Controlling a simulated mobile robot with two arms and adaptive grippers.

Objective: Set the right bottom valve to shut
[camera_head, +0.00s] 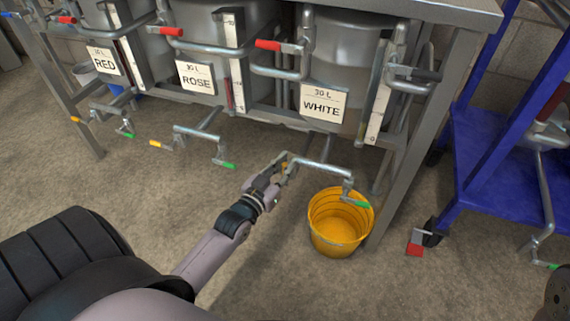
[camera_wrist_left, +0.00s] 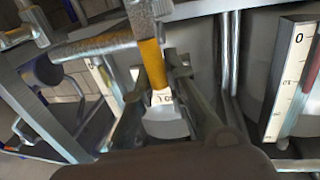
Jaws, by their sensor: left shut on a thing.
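Under the WHITE tank (camera_head: 335,50), the rightmost, a bottom pipe (camera_head: 322,167) carries a yellow lever at its left end and a green lever (camera_head: 355,203) at its right end. My left gripper (camera_head: 282,166) is at the left end of this pipe, shut on the yellow lever. In the left wrist view the yellow lever (camera_wrist_left: 151,60) lies between the fingers, with its metal valve body above it. In the head view the gripper mostly hides this lever.
A yellow bucket (camera_head: 340,222) stands on the floor below the green lever. The ROSE (camera_head: 197,77) and RED (camera_head: 104,61) tanks have similar bottom pipes to the left. A blue cart (camera_head: 505,150) stands at the right. The floor in front is open.

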